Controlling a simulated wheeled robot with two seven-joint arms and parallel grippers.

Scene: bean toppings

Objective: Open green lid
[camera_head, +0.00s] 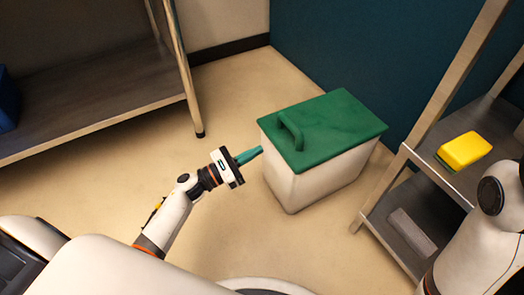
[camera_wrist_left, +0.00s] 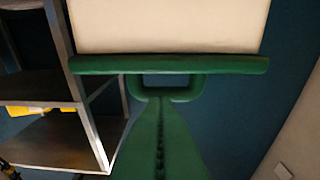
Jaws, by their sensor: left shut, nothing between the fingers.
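A white bin (camera_head: 312,187) stands on the floor, and its green lid (camera_head: 335,125) lies flat on top. The lid has a raised green loop handle (camera_head: 290,133) near its left end. My left gripper (camera_head: 257,152) is shut and empty, its green fingers pointing at the bin's left side, close to the rim. The left wrist view looks inverted: the bin wall (camera_wrist_left: 165,25) is above, the lid edge (camera_wrist_left: 170,65) below it. There the handle (camera_wrist_left: 190,88) appears at the tips of my left gripper (camera_wrist_left: 159,105); contact is unclear. My right gripper is out of view.
A metal shelf (camera_head: 425,175) on the right holds a yellow item (camera_head: 463,151) and a grey block (camera_head: 410,230). Another shelf (camera_head: 100,105) stands at the left, with a blue object (camera_head: 7,100). A dark teal wall (camera_head: 350,50) is behind the bin. The floor left of the bin is clear.

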